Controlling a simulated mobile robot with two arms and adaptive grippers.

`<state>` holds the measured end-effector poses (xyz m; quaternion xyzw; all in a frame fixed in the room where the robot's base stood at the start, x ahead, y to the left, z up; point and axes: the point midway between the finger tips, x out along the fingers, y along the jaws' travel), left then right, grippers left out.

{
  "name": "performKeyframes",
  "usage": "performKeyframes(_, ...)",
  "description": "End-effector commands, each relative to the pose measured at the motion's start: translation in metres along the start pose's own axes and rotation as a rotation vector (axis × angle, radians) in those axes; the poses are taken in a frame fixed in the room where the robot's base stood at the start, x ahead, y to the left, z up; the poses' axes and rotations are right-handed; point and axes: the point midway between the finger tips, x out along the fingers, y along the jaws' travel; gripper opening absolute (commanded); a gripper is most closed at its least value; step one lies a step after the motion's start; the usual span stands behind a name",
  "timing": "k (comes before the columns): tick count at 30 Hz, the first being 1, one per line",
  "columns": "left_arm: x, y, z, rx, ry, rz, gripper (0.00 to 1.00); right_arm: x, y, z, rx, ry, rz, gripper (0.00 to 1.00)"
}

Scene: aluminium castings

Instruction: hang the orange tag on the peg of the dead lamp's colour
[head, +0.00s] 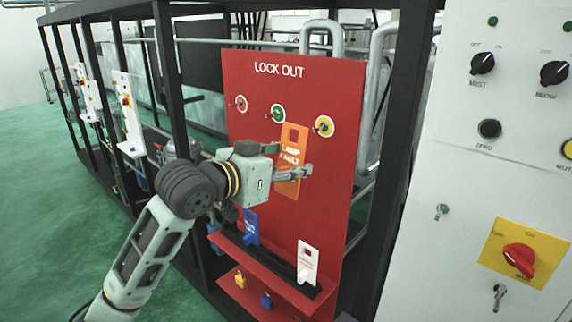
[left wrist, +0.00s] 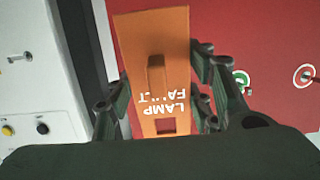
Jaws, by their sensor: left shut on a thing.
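The orange tag (head: 292,183), lettered "LAMP FAULT", is held upright in front of the red lockout board (head: 260,85). My left gripper (head: 283,168) is shut on it. The green-ringed peg (head: 278,113) and red-ringed peg (head: 241,103) are bare. In the left wrist view the tag (left wrist: 150,40) appears inverted between the fingers, with green (left wrist: 240,78) and red (left wrist: 304,75) pegs at right; the yellow one is not visible. My right gripper is out of view.
A blue tag (head: 251,226) and a white tag (head: 307,262) stand in the board's lower shelf. Padlocks hang below. A grey cabinet (head: 465,130) at right carries knobs, a red switch (head: 519,258) and small green lamps (head: 493,21); I cannot tell which lamp is dead.

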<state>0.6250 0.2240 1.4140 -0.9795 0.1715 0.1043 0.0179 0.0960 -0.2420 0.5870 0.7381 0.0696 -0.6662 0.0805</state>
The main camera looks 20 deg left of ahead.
Motion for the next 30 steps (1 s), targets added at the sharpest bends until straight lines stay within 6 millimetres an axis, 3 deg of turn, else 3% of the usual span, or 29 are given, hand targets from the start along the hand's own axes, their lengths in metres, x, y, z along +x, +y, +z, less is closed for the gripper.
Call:
performKeyframes(20,0.041,0.001,-0.005,-0.001,0.002,0.000,0.23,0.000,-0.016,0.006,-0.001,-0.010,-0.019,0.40)
performKeyframes(30,0.061,0.001,-0.008,0.000,0.003,0.000,0.23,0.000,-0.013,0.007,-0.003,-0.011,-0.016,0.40)
